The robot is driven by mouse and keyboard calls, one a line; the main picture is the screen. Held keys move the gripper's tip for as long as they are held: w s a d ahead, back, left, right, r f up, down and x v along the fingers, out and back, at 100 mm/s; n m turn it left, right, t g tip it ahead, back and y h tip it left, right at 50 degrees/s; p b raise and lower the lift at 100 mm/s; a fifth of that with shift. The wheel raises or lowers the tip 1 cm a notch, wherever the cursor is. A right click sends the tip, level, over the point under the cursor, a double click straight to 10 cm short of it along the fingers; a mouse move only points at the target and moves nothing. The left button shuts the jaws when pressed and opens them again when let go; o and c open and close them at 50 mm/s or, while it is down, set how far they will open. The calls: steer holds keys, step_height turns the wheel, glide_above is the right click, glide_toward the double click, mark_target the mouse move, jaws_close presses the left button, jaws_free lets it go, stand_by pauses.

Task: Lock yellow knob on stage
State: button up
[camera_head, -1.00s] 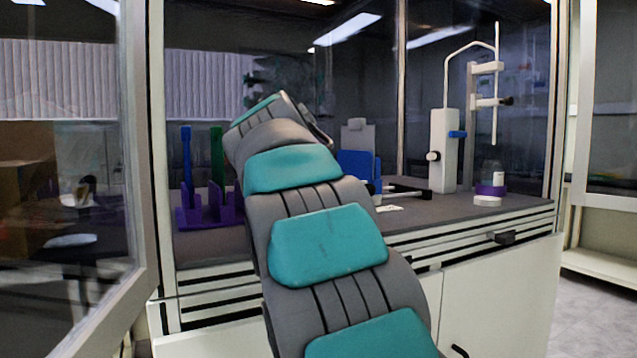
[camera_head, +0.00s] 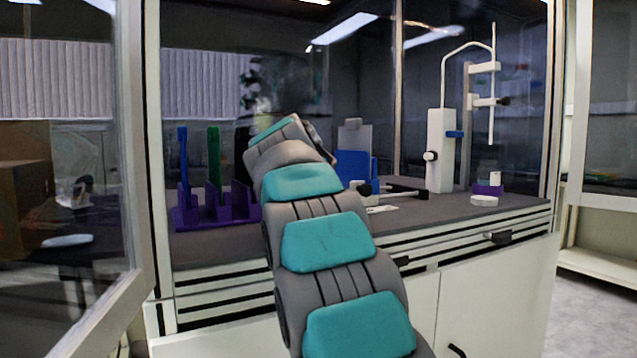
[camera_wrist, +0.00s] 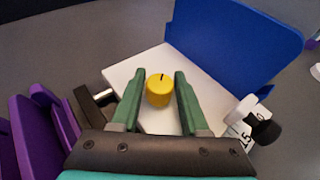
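The yellow knob (camera_wrist: 159,91) with a dark line on its top stands on the white stage plate (camera_wrist: 125,75) in the wrist view. My gripper (camera_wrist: 160,74) has its two green fingers on either side of the knob. The fingers are apart, with narrow gaps to the knob; contact cannot be told. A blue upright panel (camera_wrist: 240,45) rises behind the stage; it also shows in the head view (camera_head: 352,168). In the head view, my arm hides the gripper and the knob.
A purple rack (camera_wrist: 35,135) is close at the left of the gripper; in the head view it (camera_head: 215,212) holds blue and green upright pieces. A black-tipped white knob (camera_wrist: 250,118) is at the right. A white stand (camera_head: 440,150) with a tall rod is further right on the bench.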

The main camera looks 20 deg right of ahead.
jaws_close()
steer(key=shift+m+g+h, duration=0.4)
steer(key=shift+m+h, duration=0.2)
steer(key=shift+f, duration=0.1)
steer(key=shift+o, duration=2.2)
jaws_free()
steer(key=shift+v, duration=3.95)
